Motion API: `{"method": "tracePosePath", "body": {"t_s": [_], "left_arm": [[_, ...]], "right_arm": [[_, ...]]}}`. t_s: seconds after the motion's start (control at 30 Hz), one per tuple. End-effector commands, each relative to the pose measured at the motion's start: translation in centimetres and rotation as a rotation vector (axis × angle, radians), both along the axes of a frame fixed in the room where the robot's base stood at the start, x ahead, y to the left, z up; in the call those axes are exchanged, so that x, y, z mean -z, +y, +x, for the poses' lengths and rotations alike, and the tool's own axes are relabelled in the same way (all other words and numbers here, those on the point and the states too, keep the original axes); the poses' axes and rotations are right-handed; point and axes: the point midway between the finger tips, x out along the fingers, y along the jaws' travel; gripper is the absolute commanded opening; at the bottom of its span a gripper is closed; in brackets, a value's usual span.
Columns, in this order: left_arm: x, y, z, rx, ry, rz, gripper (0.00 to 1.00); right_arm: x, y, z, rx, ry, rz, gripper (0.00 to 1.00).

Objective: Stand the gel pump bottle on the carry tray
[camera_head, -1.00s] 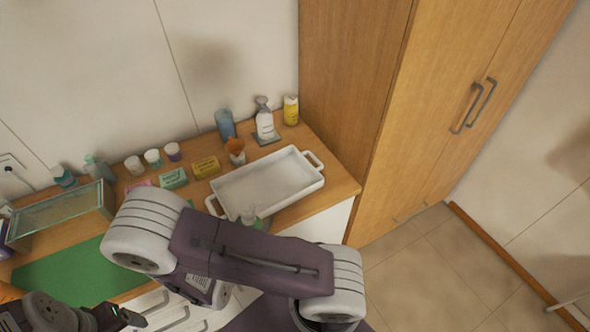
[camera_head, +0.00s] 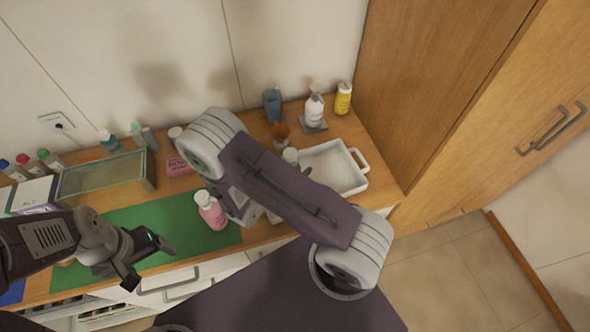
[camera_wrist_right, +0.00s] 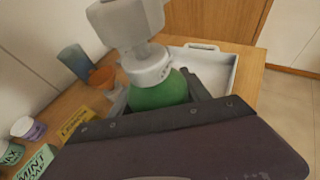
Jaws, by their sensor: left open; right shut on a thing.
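The gel pump bottle, with a green body (camera_wrist_right: 160,92) and white pump top, is in my right gripper (camera_wrist_right: 155,100), which is shut around it in the right wrist view. The white carry tray (camera_wrist_right: 234,62) lies just beyond the bottle there; I cannot tell whether they touch. A white top (camera_head: 290,155), probably the bottle's pump, shows at the tray's left side. My left gripper (camera_head: 148,262) is open and empty over the front of the green mat (camera_head: 155,216).
A pink bottle (camera_head: 212,212) stands on the mat beside my right arm. Behind the tray are an orange-topped item (camera_head: 280,131), a blue cup (camera_head: 272,104), a white pump bottle (camera_head: 314,110) and a yellow bottle (camera_head: 343,98). A tall wooden cabinet (camera_head: 450,90) borders the counter's right.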

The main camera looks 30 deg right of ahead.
Motion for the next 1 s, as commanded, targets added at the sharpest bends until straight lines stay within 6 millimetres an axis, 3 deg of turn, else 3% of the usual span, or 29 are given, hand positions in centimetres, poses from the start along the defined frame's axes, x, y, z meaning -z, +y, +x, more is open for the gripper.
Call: {"method": "tracePosePath", "body": {"t_s": [0.1,0.23,0.37,0.6,0.97,1.0], "left_arm": [[-0.8,0.0,0.0,0.0,0.0,0.0,0.81],[-0.8,0.0,0.0,0.0,0.0,0.0,0.81],[-1.0,0.0,0.0,0.0,0.0,0.0,0.81],[-1.9,0.0,0.0,0.0,0.0,0.0,0.81],[-1.3,0.0,0.0,0.0,0.0,0.0,0.81],[-1.4,0.0,0.0,0.0,0.0,0.0,0.81]], "right_arm": [[1.1,-0.4,2.2,0.003,-0.002,0.0,0.0],[1.8,-0.5,3.2,-0.001,-0.001,-0.001,0.0],[2.3,-0.5,3.2,-0.002,0.002,-0.002,0.0],[5.7,-0.5,3.2,-0.002,0.001,-0.002,0.0],[6.4,-0.5,3.2,-0.002,-0.001,-0.001,0.0],[6.3,-0.5,3.2,-0.001,0.0,0.0,0.63]]}}
